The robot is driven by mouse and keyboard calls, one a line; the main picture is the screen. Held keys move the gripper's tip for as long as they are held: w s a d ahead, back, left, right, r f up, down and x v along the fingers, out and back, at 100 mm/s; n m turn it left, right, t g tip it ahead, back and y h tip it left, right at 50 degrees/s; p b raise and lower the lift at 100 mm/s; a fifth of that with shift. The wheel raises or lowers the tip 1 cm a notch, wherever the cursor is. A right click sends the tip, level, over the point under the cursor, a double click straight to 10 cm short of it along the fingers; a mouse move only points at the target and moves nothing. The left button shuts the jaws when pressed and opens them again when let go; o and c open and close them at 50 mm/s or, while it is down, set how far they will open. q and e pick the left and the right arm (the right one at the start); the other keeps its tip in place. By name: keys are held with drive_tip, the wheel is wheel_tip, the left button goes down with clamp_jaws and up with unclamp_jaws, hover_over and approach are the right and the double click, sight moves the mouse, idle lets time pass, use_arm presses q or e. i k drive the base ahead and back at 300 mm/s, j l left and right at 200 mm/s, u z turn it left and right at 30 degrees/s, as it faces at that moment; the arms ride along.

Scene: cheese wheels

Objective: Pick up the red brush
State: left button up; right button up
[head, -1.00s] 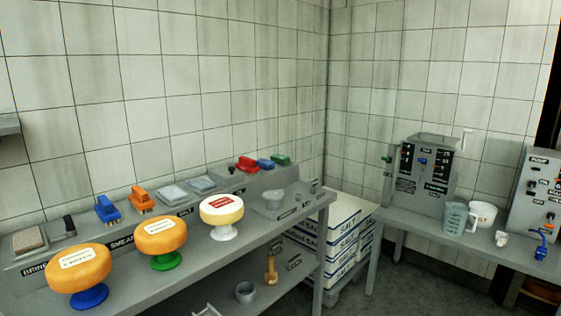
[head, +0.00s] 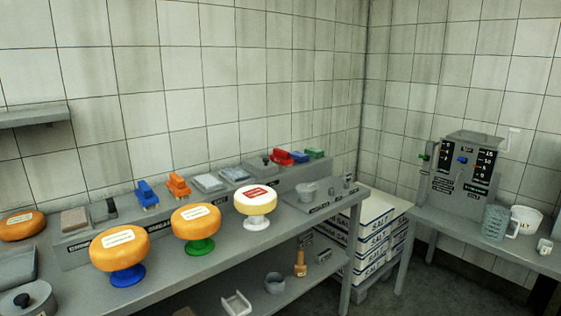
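The red brush (head: 282,157) sits on the raised back ledge of the long grey table (head: 262,233), near its right end. Neither of my grippers shows in the head view.
Cheese wheels on blue (head: 127,276), green (head: 201,247) and white (head: 257,223) stands line the table's front. An orange brush (head: 179,186) is farther left. Stacked salt boxes (head: 373,242) stand right of the table. A second table (head: 475,232) holds a control box (head: 461,172) and jugs.

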sight(282, 158)
drive_tip(key=i+l, duration=0.2)
drive_tip(key=i, duration=0.3)
drive_tip(key=i+l, duration=0.2)
drive_tip(key=i, duration=0.25)
drive_tip(key=l+z, duration=0.05)
